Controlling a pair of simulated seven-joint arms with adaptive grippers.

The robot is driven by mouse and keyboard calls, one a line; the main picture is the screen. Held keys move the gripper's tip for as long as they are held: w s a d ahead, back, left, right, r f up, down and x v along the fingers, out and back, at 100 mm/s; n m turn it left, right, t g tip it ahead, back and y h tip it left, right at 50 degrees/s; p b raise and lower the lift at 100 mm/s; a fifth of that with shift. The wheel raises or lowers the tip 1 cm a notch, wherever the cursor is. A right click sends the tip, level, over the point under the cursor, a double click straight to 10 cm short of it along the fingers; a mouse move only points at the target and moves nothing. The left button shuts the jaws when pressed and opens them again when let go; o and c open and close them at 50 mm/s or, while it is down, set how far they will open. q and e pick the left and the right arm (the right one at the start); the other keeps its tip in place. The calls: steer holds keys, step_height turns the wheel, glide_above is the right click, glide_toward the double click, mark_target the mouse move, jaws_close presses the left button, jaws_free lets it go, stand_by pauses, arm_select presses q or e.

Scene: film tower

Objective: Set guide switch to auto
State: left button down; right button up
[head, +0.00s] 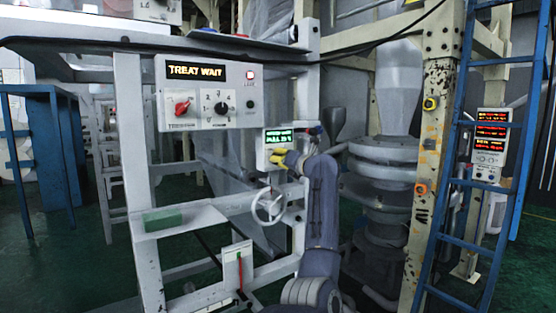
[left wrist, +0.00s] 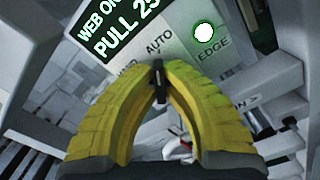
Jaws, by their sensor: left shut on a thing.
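The guide box (head: 268,140) with a green-lit screen stands on the frame in the middle of the head view. In the left wrist view its screen (left wrist: 115,28) reads "WEB ON" and "PULL 25", partly cut off. Below the screen are the printed words AUTO and EDGE. My left gripper (head: 279,158) has yellow fingers, which also show in the left wrist view (left wrist: 159,72). Its fingertips are shut on the small black switch lever (left wrist: 159,88), just below the word AUTO. Another label left of AUTO is mostly hidden by a finger. My right gripper is in neither view.
A larger panel (head: 210,94) reading TREAT WAIT, with a red knob (head: 183,107) and a black knob, hangs up left. A handwheel (head: 268,205) is below the guide box. A blue ladder (head: 478,185) stands at right. A lit lamp (left wrist: 204,32) is beside EDGE.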

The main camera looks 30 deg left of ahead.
arm_select(q)
steer(key=shift+m, duration=1)
steer(key=c, duration=1.5)
jaws_free()
steer(key=shift+d, duration=0.1)
steer(key=v, duration=1.2)
